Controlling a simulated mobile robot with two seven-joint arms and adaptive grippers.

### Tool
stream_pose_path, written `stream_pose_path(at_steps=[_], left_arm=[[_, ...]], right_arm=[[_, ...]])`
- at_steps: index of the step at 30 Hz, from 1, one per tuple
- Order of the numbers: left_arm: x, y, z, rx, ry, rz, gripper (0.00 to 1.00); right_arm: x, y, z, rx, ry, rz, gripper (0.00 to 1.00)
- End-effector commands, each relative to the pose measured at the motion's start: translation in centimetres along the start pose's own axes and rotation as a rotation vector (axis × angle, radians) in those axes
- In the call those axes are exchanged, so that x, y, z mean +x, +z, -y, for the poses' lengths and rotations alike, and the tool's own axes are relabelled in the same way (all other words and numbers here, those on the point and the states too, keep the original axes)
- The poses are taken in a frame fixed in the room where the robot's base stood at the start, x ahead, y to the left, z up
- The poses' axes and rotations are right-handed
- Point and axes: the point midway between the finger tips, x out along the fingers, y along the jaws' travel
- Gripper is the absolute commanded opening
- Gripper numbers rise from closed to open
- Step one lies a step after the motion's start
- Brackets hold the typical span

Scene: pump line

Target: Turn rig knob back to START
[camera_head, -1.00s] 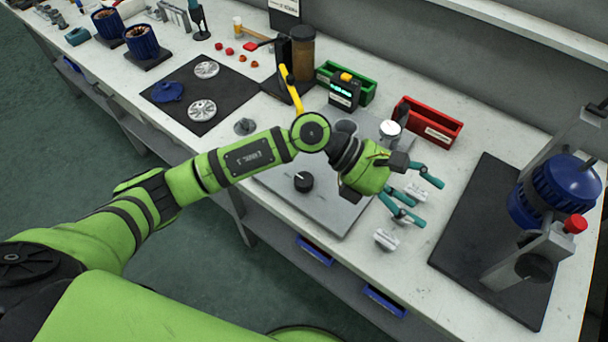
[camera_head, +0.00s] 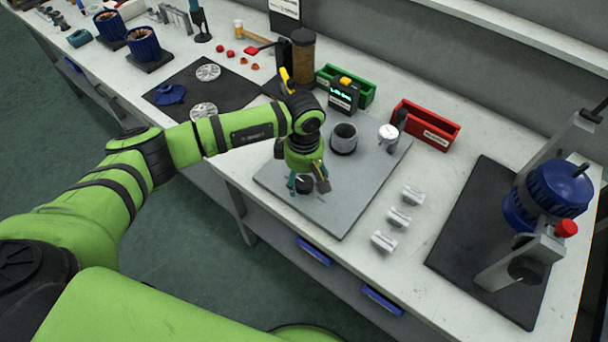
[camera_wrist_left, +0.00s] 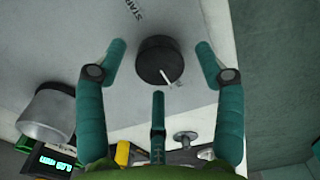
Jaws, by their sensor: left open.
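The black rig knob (camera_head: 304,184) sits on the grey rig plate (camera_head: 345,216). In the left wrist view the knob (camera_wrist_left: 158,62) shows a white pointer line aimed toward the lower right. The START label (camera_wrist_left: 134,10) is printed on the plate above and left of the knob in that view, so the pointer is turned away from it. My left gripper (camera_head: 308,188) points down over the knob. Its teal fingers (camera_wrist_left: 160,65) are open, spread to both sides of the knob with gaps, a third finger below it. My right gripper is not in view.
A grey cylinder (camera_head: 344,138) stands on the plate behind the gripper. A small display box (camera_head: 344,95), a green bin (camera_head: 364,88) and a red bin (camera_head: 428,126) stand behind. Several pale metal blocks (camera_head: 398,218) lie to the right. A blue pump (camera_head: 548,190) stands far right.

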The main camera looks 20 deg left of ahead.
Motion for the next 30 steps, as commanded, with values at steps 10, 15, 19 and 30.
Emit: stream_pose_path(at_steps=[10,15,19,30], left_arm=[[0.62,0.05,0.01,0.000,0.001,0.001,0.69],[0.61,0.05,0.02,0.000,0.001,0.001,0.13],[0.61,0.04,0.03,0.000,0.000,0.001,0.13],[0.84,0.02,0.07,-0.083,-0.001,0.000,0.13]], right_arm=[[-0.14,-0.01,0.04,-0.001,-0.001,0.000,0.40],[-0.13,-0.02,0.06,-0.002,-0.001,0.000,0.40],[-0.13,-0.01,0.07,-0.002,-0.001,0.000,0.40],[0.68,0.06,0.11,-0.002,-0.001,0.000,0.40]])
